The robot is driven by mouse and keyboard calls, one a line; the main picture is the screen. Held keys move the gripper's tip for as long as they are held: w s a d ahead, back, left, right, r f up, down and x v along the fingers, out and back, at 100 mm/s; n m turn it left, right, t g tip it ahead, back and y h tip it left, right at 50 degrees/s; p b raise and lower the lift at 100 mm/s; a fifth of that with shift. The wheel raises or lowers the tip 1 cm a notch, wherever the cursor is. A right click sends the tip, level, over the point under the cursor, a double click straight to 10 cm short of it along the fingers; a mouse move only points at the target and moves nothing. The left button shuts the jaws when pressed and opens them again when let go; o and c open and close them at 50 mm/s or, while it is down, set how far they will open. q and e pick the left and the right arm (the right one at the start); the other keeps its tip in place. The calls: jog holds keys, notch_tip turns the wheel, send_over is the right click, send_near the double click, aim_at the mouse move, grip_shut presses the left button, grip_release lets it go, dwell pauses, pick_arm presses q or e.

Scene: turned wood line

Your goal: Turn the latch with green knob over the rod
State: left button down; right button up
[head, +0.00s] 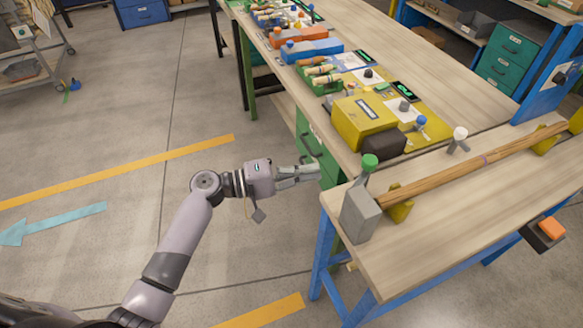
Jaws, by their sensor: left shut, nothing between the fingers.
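The latch with the green knob (369,161) stands on a grey block (359,214) at the near left end of the right workbench. Its arm points up with the knob on top. The wooden rod (470,165) lies slantwise along the bench top, resting in yellow supports (401,210), with its near end close to the grey block. The latch arm looks clear of the rod. My left gripper (318,171) is shut and empty, just left of the green knob and apart from it, near the bench edge. My right gripper is not in view.
A white-knobbed piece (459,137) stands behind the rod. The back workbench (440,62) carries a yellow box (363,122), a dark block and several tools. A green cabinet (316,150) is under it. Open floor (110,140) lies to the left.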

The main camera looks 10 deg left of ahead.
aim_at(363, 175)
pick_arm(q)
jog(key=d+p, duration=0.3)
jog(key=d, duration=0.3)
jog(key=shift+d, duration=0.3)
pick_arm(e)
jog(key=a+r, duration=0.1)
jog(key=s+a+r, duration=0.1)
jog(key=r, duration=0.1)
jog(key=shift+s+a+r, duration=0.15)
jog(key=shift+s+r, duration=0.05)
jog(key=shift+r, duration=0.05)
pick_arm(q)
jog(key=shift+w, duration=0.1)
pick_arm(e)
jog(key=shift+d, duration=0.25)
pick_arm(q)
jog(key=shift+s+d+b, duration=0.25)
jog(key=shift+s+b, duration=0.15)
jog(key=shift+b, duration=0.1)
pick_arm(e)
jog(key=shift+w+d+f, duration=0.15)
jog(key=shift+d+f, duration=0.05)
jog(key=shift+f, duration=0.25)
